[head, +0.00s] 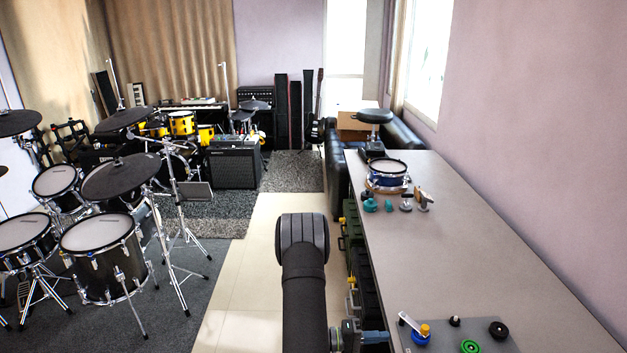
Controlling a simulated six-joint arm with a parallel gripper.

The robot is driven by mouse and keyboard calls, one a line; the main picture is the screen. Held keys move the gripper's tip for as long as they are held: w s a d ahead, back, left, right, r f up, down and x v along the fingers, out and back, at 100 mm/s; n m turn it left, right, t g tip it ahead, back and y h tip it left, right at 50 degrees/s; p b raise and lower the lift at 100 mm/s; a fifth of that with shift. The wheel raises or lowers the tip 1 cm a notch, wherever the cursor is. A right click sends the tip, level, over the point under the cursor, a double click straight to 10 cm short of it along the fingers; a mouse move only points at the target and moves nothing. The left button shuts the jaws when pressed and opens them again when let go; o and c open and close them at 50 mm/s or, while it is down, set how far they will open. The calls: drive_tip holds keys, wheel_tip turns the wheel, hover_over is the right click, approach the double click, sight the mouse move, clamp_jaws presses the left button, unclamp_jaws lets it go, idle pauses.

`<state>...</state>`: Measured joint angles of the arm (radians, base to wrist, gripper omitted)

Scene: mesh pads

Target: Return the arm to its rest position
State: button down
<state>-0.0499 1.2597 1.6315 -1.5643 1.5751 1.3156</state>
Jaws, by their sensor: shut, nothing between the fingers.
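My arm rises from the bottom edge in the head view, with a dark link and a rounded joint in the middle of the picture. At its lower right, what looks like my gripper (376,337) shows as a small grey and blue end pointing right, beside the left edge of the long grey table (490,240). It is shut, and nothing shows in it. Its lower part is cut off by the bottom edge of the picture.
A small blue drum (387,175) and small teal pieces stand farther back. Drum kits (103,250) fill the left; pale floor lies between.

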sight(422, 331)
drive_tip(key=d, duration=0.3)
drive_tip(key=w+d, duration=0.1)
drive_tip(key=d, duration=0.5)
drive_tip(key=shift+w+d, duration=0.2)
drive_tip(key=shift+d, duration=0.15)
